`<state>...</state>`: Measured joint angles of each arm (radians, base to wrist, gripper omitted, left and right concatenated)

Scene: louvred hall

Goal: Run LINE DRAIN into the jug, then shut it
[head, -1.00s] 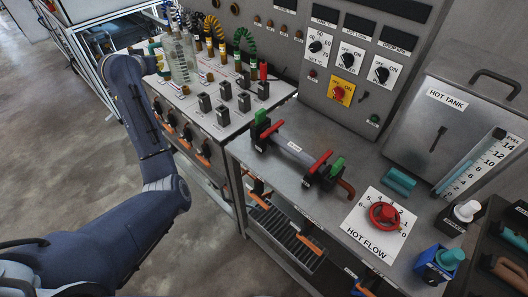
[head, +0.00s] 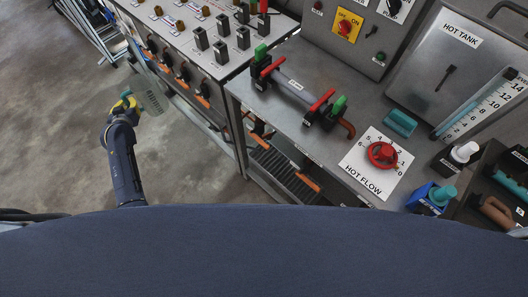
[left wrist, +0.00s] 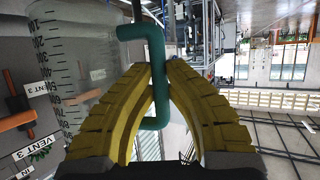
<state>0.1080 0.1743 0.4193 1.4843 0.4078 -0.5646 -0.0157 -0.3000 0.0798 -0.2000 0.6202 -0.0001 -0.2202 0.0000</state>
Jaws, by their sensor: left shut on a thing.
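A clear jug (head: 152,101) with a printed scale hangs in the air left of the benches, over the floor. In the left wrist view the jug (left wrist: 75,60) fills the left side, with its teal handle (left wrist: 157,65) between my yellow fingers. My left gripper (head: 128,101) is shut on that handle. The left wrist view shows the same fingers (left wrist: 153,82) around it. I cannot make out a LINE DRAIN label. Orange handles (head: 308,183) sit under the right bench, their labels too small to read. My right gripper is not in view.
A pipe (head: 295,88) with red and green handles lies on the right bench (head: 340,120), near the red HOT FLOW wheel (head: 382,154) and the hot tank (head: 452,75). VENT 3 labels (left wrist: 42,147) show beside the jug. Open floor (head: 70,140) lies left.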

